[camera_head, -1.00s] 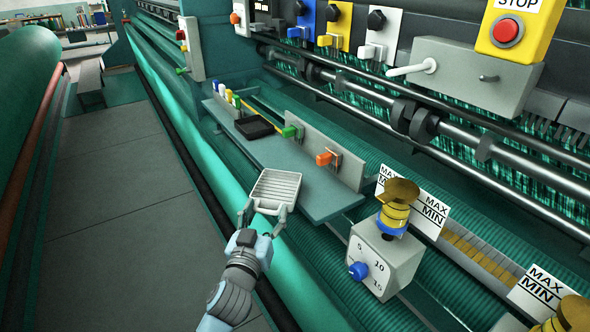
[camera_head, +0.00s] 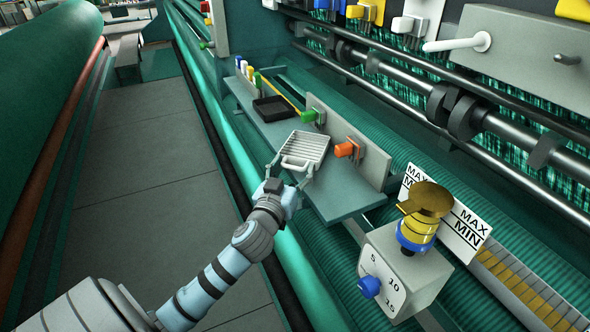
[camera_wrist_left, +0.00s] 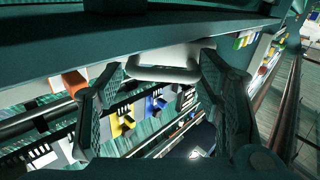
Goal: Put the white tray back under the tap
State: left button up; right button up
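The white ribbed tray (camera_head: 305,145) sits on the grey-green shelf (camera_head: 345,194), with its loop handle toward me. It is close to the orange tap (camera_head: 344,149), just left of it, and below the green tap (camera_head: 309,116). My left gripper (camera_head: 289,168) is at the handle, its two fingers spread on either side. In the left wrist view the handle (camera_wrist_left: 163,73) shows between the parted fingers (camera_wrist_left: 158,62); whether they touch it is unclear. My right gripper is in neither view.
A black tray (camera_head: 272,108) lies farther along the shelf, near small coloured pieces. A grey dial box (camera_head: 400,275) with a yellow top stands at the front right. Machine rollers run behind the shelf. The floor (camera_head: 135,190) at left is clear.

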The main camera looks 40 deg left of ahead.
pick_arm(q)
jog(key=shift+o, duration=1)
jog(key=shift+d+r, duration=0.1)
jog(key=b+v, duration=0.2)
jog(key=v, duration=1)
jog(key=shift+s, duration=0.25)
jog(key=o, duration=0.6)
jog(key=shift+w+r, duration=0.1)
jog(key=shift+c, duration=0.2)
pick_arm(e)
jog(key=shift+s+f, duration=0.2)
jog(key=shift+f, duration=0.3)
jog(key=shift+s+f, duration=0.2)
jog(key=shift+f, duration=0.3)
